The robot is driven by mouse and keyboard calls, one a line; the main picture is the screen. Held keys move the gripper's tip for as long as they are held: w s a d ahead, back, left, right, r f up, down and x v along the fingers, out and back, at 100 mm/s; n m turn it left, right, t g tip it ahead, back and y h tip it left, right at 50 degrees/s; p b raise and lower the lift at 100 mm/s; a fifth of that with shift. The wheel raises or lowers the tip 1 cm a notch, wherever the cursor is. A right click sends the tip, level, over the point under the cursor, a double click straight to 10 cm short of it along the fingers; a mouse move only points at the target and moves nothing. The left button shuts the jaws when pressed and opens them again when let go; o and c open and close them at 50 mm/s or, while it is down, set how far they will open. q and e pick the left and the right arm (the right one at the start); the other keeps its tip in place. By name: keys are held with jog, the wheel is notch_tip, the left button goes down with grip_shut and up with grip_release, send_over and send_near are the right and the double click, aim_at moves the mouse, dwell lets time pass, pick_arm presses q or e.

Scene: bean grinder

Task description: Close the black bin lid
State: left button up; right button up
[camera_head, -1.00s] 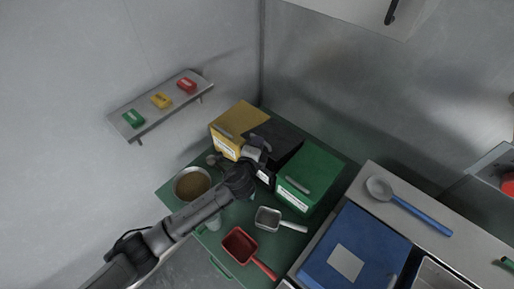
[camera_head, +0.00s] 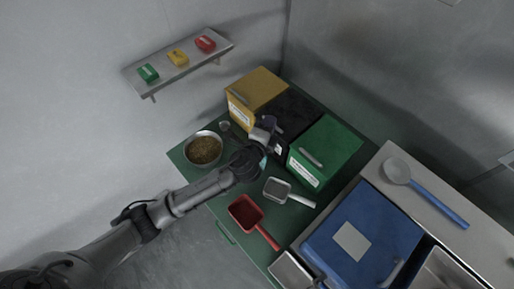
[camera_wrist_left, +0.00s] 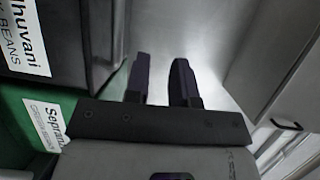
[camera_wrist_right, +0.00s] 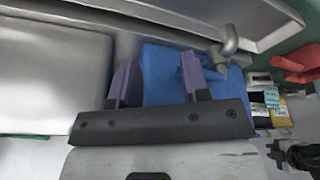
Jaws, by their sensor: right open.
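The black bin (camera_head: 293,108) stands between the yellow bin (camera_head: 258,88) and the green bin (camera_head: 326,148) on a green table. Its dark top looks about level with its neighbours, but I cannot tell whether the lid is fully down. My left gripper (camera_head: 266,130) is at the front upper edge of the black bin, partly covering it. In the left wrist view, its fingers (camera_wrist_left: 161,65) are parted with nothing between them, beside a dark labelled bin wall (camera_wrist_left: 75,45). My right gripper (camera_wrist_right: 157,65) is open and empty over the blue lidded box (camera_wrist_right: 165,85), outside the head view.
A bowl of beans (camera_head: 204,150), a metal scoop (camera_head: 277,189) and a red scoop (camera_head: 245,211) sit in front of the bins. The blue box (camera_head: 345,225) and a blue-handled spoon (camera_head: 397,171) are at right. A wall shelf (camera_head: 180,64) holds small coloured blocks.

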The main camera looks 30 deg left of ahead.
pick_arm(q)
jog(key=s, duration=1.2)
jog(key=shift+d+r, duration=0.35)
jog(key=shift+r, duration=0.1)
pick_arm(e)
jog(key=shift+w+a+r, duration=0.1)
jog(key=shift+w+a, duration=0.05)
jog(key=shift+a, duration=0.25)
pick_arm(q)
jog(key=shift+w, duration=0.1)
pick_arm(e)
jog(key=shift+d, duration=0.1)
